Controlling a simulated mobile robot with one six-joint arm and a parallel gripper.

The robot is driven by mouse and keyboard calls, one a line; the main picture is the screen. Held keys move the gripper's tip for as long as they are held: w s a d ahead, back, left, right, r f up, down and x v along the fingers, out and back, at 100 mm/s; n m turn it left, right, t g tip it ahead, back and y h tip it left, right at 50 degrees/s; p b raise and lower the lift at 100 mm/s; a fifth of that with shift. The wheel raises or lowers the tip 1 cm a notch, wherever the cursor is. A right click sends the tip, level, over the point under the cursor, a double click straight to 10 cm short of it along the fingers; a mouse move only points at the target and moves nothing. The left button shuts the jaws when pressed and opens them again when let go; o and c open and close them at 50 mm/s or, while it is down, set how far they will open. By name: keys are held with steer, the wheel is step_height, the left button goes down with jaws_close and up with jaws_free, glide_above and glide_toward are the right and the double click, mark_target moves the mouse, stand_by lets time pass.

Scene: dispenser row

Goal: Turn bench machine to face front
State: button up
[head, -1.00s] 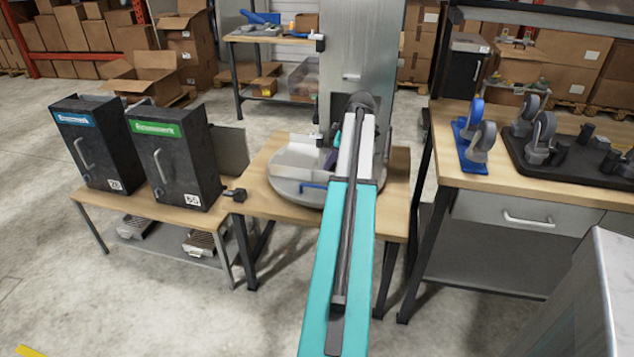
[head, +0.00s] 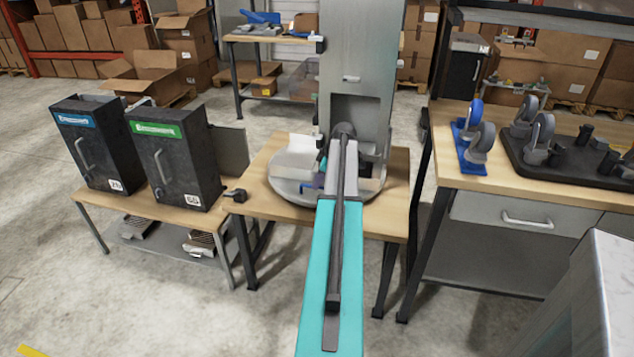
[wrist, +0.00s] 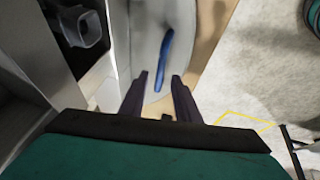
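The bench machine (head: 362,55) is a tall grey cabinet with a dark-edged recess low on the side towards me. It stands on a round grey turntable (head: 283,190) on a wooden bench. A white tray-like part (head: 297,155) sits at the turntable's left. In the wrist view a blue bar handle (wrist: 164,58) is on the pale turntable surface, just beyond my fingertips. My gripper (wrist: 162,85) is open, its two dark fingers apart, with no object clearly between them. In the head view my arm hides most of the gripper and the turntable's front.
Two black dispensers (head: 95,145) (head: 172,155) stand on a low bench at left. A workbench (head: 480,188) at right carries a blue caster stand (head: 470,155) and a dark tray of casters (head: 520,165).

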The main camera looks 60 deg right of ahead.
steer(key=shift+x, duration=1)
jaws_close()
